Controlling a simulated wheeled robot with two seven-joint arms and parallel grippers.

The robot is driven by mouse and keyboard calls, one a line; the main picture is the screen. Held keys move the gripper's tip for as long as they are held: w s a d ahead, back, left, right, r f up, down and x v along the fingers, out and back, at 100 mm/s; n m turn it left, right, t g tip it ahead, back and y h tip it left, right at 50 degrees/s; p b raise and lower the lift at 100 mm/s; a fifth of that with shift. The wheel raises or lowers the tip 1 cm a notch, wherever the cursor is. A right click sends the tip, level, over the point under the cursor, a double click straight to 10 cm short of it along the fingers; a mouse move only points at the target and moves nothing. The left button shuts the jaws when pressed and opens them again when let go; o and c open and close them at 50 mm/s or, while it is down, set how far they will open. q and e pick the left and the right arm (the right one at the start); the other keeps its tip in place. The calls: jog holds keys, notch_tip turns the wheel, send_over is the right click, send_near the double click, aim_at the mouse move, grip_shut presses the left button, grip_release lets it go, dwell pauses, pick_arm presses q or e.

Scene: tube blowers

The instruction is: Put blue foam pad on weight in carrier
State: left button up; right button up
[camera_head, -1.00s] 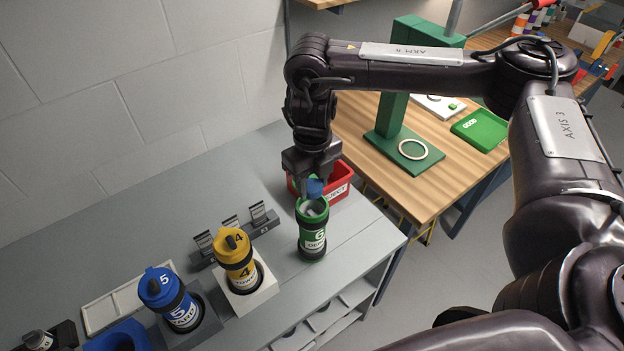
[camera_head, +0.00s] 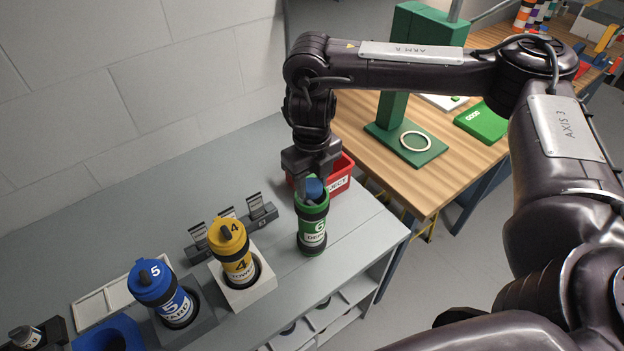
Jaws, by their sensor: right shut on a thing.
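The green carrier (camera_head: 312,229), marked 6, stands upright on the grey bench with its top open. My right gripper (camera_head: 314,184) points down over its mouth and is shut on the blue foam pad (camera_head: 314,189). The pad is at the mouth of the carrier, and its lower part looks hidden by the rim. The weight inside the carrier is hidden from this view. My left gripper is not in view.
A red bin (camera_head: 340,180) stands right behind the carrier. A yellow carrier (camera_head: 234,252) and a blue carrier (camera_head: 160,295) stand in holders to the left. A wooden table (camera_head: 425,190) with a green press stand (camera_head: 393,125) is at the right.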

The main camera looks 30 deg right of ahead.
jog(key=shift+f, duration=0.35)
jog(key=o, duration=1)
jog(key=shift+r, duration=0.1)
jog(key=shift+r, duration=3.8)
jog(key=shift+s, duration=0.1)
